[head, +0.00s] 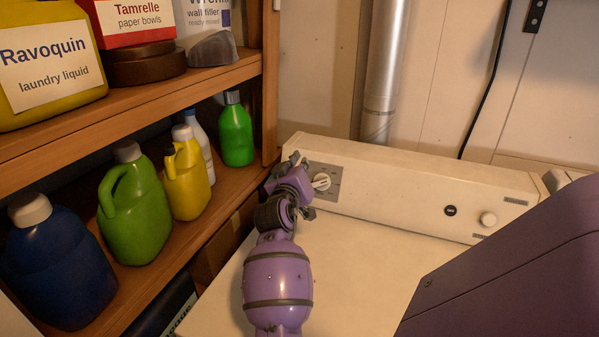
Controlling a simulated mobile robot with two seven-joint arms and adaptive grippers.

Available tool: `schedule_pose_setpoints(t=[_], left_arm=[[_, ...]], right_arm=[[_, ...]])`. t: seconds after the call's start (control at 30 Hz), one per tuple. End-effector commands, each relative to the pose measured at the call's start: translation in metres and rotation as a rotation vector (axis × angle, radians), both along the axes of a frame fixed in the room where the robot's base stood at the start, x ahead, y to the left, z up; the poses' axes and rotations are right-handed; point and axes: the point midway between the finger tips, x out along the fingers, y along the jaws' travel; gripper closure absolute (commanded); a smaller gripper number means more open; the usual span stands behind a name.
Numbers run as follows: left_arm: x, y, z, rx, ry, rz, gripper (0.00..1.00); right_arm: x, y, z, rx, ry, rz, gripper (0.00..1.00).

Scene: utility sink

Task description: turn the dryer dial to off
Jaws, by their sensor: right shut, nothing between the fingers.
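A white dial (321,182) sits on a grey marked plate at the left end of the dryer's cream back panel (400,190). Its pointer direction is too small to read. My right gripper (298,161) is just left of the dial, close to the panel, and partly covers the plate's left side. It is shut and holds nothing. I cannot tell whether it touches the panel or the dial. My left gripper is not in view.
A second white knob (488,219) and a black button (450,211) are at the panel's right. A wooden shelf (225,190) with several bottles, including a green one (236,135), stands close on the left. A metal duct (381,80) rises behind. The dryer top (360,265) is clear.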

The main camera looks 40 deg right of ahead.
Motion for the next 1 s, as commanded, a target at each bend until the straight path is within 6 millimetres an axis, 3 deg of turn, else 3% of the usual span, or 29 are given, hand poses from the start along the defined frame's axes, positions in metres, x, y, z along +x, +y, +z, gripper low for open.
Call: schedule_pose_setpoints(t=[0.17, 0.3, 0.5, 1.0], left_arm=[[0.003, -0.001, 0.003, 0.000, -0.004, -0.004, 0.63], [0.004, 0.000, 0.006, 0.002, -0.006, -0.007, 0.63], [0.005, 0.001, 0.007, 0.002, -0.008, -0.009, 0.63], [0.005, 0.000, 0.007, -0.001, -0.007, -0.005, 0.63]], right_arm=[[0.023, -0.032, 0.000, -0.001, -0.002, 0.000, 1.00], [0.011, -0.029, -0.020, 0.003, 0.001, 0.001, 1.00], [0.001, -0.029, -0.033, 0.001, -0.001, 0.001, 1.00], [0.002, -0.029, -0.036, -0.003, 0.004, 0.003, 1.00]])
